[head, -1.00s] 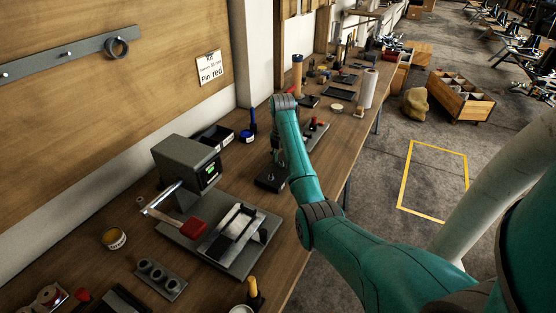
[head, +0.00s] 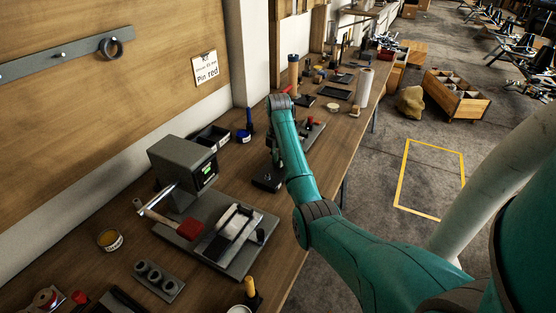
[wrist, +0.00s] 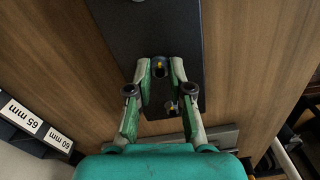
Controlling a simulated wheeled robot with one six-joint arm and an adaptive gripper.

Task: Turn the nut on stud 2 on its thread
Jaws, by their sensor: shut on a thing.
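In the wrist view my gripper (wrist: 159,71) points down at a long dark plate (wrist: 150,28). Its two fingers are closed around a small dark nut with a yellowish stud tip (wrist: 159,67) in its middle. The fingertips hide most of the nut and its thread. A second small metal piece (wrist: 190,89) stands on the plate between the fingers, nearer the palm. I cannot read any stud number. In the head view my gripper (head: 274,157) is low over the bench, partly hidden by my arm, with a dark block (head: 267,181) beneath it.
Bins with 65 mm and 60 mm labels (wrist: 22,117) lie left in the wrist view. In the head view a grey press (head: 184,163) with a red-handled lever (head: 190,230) stands left of the arm. A blue item (head: 244,136) and paper roll (head: 364,88) are farther back.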

